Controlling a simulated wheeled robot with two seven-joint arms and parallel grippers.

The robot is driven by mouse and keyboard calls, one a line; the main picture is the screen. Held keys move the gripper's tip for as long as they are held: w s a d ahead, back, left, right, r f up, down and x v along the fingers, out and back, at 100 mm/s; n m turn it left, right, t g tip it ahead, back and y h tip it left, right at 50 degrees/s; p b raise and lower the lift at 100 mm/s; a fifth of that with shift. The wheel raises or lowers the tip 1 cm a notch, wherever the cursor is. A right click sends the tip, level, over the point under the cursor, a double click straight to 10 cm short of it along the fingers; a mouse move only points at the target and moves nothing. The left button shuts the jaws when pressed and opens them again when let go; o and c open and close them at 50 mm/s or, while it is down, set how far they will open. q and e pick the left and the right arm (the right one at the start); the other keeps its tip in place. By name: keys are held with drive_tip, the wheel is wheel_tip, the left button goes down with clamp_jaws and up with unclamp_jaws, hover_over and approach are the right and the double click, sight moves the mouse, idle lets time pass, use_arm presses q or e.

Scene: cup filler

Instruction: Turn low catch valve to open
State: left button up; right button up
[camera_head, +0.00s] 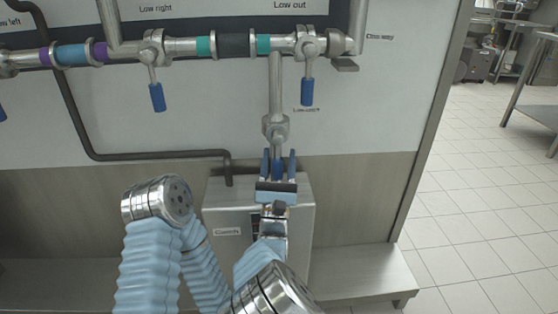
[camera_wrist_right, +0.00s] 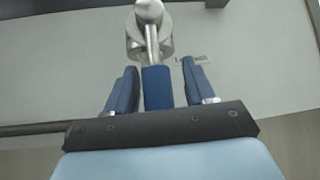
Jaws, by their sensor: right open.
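The low catch valve (camera_head: 276,128) sits on the vertical pipe below the low out valve. Its blue handle (camera_head: 277,168) hangs straight down. My right gripper (camera_head: 278,158) is open around the handle, with one finger on each side. In the right wrist view the blue handle (camera_wrist_right: 157,88) stands between the two blue fingers, nearer the left one. A gap shows on the right side; I cannot tell whether the left finger touches it. The valve's metal body (camera_wrist_right: 149,28) is beyond the fingertips. My left gripper is not in view.
The low out valve's blue handle (camera_head: 307,91) hangs above right, and the low right valve's blue handle (camera_head: 157,97) hangs at upper left. A grey box (camera_head: 225,195) stands behind my right gripper. A dark hose (camera_head: 84,130) runs along the wall. Open tiled floor lies at the right.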

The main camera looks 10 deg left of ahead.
drive_tip(key=b+v, duration=0.1)
drive_tip(key=v, duration=1.2)
drive_tip(key=shift+s+f, duration=0.3)
